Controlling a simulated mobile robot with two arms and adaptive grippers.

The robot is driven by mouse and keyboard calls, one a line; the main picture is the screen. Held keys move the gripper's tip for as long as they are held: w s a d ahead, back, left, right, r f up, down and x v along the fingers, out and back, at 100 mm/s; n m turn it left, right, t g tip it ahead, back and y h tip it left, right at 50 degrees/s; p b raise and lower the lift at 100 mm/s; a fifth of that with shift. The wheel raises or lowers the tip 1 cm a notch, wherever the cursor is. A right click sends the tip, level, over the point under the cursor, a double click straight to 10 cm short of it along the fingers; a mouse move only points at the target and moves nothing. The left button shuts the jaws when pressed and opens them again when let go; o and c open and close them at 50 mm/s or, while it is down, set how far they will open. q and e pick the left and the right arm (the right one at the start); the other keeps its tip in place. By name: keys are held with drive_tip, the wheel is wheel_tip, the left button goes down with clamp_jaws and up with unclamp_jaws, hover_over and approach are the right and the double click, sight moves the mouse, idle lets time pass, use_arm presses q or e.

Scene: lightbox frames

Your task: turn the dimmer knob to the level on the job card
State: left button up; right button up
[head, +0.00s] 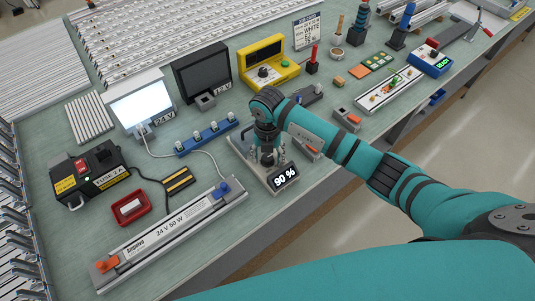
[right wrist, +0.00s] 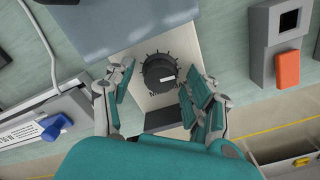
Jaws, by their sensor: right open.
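The dimmer knob (right wrist: 158,73) is black and round, on a pale plate (right wrist: 184,52) with tick marks around it. Its white mark points right and slightly down in the right wrist view. My right gripper (right wrist: 155,92) is open, its fingers on either side of the knob with gaps between. In the head view my right gripper (head: 267,158) hides the knob. The dimmer's display (head: 285,178) reads 90 %. The job card (head: 306,32) stands at the back; its word WHITE shows, but its level is too small to read surely. My left gripper is out of view.
A long 24 V 50 W light bar (head: 165,236) lies left of the dimmer. A lit white panel (head: 142,103), a blue terminal strip (head: 207,137) and a black fuse box (head: 88,172) stand farther left. A grey block with an orange button (right wrist: 287,68) sits close right.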

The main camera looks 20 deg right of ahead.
sight(268, 157)
clamp_jaws()
drive_tip(key=shift+f+n+b, duration=0.15)
drive_tip(key=shift+n+b, duration=1.9)
drive_tip(key=shift+n, duration=0.05)
drive_tip(key=shift+n+b, duration=1.2)
drive_tip(key=shift+n, duration=0.1)
drive_tip(key=shift+r, duration=0.2)
unclamp_jaws()
wheel_tip(268, 157, up, 12)
